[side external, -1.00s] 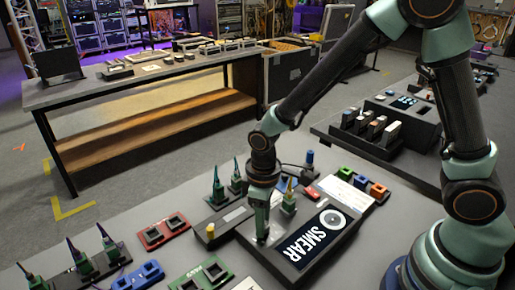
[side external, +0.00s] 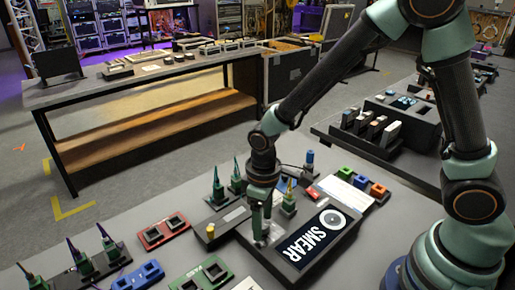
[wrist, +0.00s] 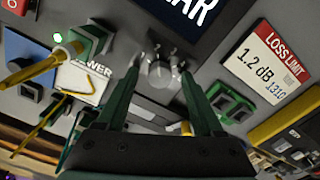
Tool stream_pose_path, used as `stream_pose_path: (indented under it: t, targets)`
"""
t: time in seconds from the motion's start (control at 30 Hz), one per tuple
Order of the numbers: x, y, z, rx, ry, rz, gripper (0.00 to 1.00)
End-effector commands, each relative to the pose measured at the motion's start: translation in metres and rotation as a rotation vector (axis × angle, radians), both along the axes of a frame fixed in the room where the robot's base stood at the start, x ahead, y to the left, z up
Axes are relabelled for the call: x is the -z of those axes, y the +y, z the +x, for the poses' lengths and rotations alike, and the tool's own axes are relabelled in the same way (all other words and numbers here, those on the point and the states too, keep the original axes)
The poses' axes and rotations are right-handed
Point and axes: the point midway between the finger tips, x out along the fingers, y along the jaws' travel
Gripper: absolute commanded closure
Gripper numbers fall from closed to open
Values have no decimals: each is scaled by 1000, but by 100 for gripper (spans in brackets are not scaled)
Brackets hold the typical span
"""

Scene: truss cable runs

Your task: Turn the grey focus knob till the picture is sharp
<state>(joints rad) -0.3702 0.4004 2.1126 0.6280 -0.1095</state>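The grey focus knob (wrist: 160,76) is in the upper middle of the wrist view, beside the screen's edge. My gripper (wrist: 160,72) has its two green fingers on either side of the knob, with a visible gap to each side. In the side view my gripper (side external: 261,241) points down at the device, and the knob is hidden by the fingers. The screen (side external: 318,236) shows a pale ring and the white word SMEAR, which is legible. Only the end of the word shows on the screen (wrist: 203,12) in the wrist view.
A green-based part with a yellow tip (side external: 289,197) stands close to my gripper. A LOSS LIMIT card (wrist: 268,62) and a green socket block (wrist: 231,102) lie to the right in the wrist view. Red double sockets (side external: 165,231) and upright connectors (side external: 107,245) stand at the left.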

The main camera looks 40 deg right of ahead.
Motion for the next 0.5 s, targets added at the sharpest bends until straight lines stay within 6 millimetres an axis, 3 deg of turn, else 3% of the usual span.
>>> stream_pose_path:
  t: [0.27,0.5]
  targets:
    - [-14,0,1,0,-4,2,31]
    - [-60,0,1,0,-7,2,31]
